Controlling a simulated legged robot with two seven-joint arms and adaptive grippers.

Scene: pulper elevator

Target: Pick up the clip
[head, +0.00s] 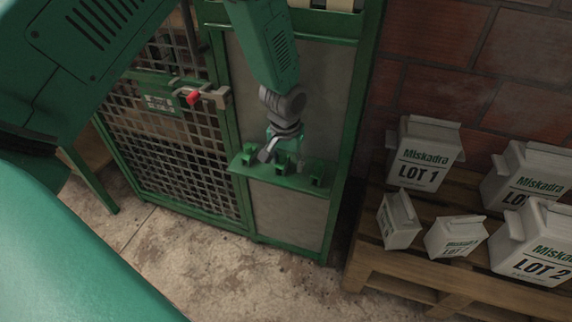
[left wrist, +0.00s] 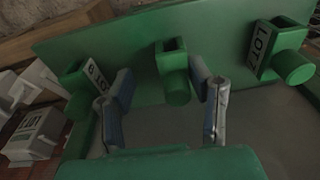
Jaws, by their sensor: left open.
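My left gripper (head: 270,152) reaches down over a green ledge (head: 304,174) on the front of a green-framed cabinet. In the left wrist view its fingers (left wrist: 165,100) are open and apart, with nothing held between them. Just beyond them, roughly centred, is a green piece with a square socket and round stub (left wrist: 173,72), which I take to be the clip. Similar green pieces stand on the ledge to the left (left wrist: 78,88) and right (left wrist: 283,48), each with a grey LOT tag. Contact with the fingers cannot be told. My right gripper is not in view.
A mesh door (head: 165,150) with a red-knobbed latch (head: 193,98) is left of the ledge. A wooden pallet (head: 385,262) at right carries several grey LOT containers, including LOT 1 (head: 424,160). The concrete floor (head: 205,262) in front is clear.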

